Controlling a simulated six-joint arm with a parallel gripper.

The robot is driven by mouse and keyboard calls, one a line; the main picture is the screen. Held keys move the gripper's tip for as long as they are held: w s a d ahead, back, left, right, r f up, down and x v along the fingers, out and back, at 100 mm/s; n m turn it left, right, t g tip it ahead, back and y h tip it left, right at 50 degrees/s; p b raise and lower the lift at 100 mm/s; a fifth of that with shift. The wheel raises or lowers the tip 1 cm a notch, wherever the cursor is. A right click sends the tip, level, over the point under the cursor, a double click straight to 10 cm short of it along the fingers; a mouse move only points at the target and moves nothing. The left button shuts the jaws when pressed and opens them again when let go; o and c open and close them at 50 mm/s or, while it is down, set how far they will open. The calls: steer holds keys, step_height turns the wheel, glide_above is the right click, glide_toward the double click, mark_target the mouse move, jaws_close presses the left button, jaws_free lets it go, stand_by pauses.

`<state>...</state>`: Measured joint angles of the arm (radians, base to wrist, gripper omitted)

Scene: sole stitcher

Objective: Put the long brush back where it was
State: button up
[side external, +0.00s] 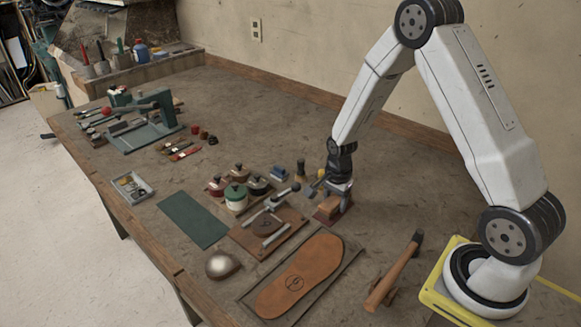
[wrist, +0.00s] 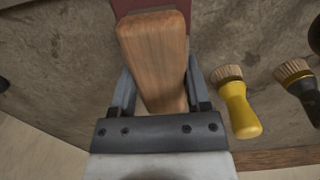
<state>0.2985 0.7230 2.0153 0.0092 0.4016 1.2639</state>
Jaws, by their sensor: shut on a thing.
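The long brush (wrist: 155,50) has a plain wooden back and lies lengthwise between my fingers in the wrist view. My gripper (wrist: 160,75) is shut on its sides. In the side external view my gripper (side external: 338,197) points down, and the wooden brush (side external: 328,206) shows at its tip. A dark red pad (side external: 322,220) lies at the brush, and its edge (wrist: 135,5) also shows beyond the brush's far end. I cannot tell whether the brush touches the pad. Its bristles are hidden.
A yellow-handled brush (wrist: 238,105) and a dark-handled brush (wrist: 298,85) stand close on the right in the wrist view.

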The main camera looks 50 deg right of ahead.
mark_target(335, 201)
steer(key=shift+f, duration=0.1)
steer(key=o, duration=1.2)
steer(key=shift+r, duration=6.15)
steer(key=shift+s+a+r+n+t, duration=0.25)
steer(key=shift+s+a+n+t, duration=0.2)
steer(key=shift+s+a+n, duration=1.95)
steer(key=shift+s+a+r+n+t, duration=0.35)
steer(key=shift+s+a+n, duration=0.75)
steer(key=shift+n, duration=2.5)
steer(key=shift+s+a+r+n+t, duration=0.15)
steer(key=shift+s+a+n+t, duration=0.35)
steer(key=shift+s+a+n, duration=1.45)
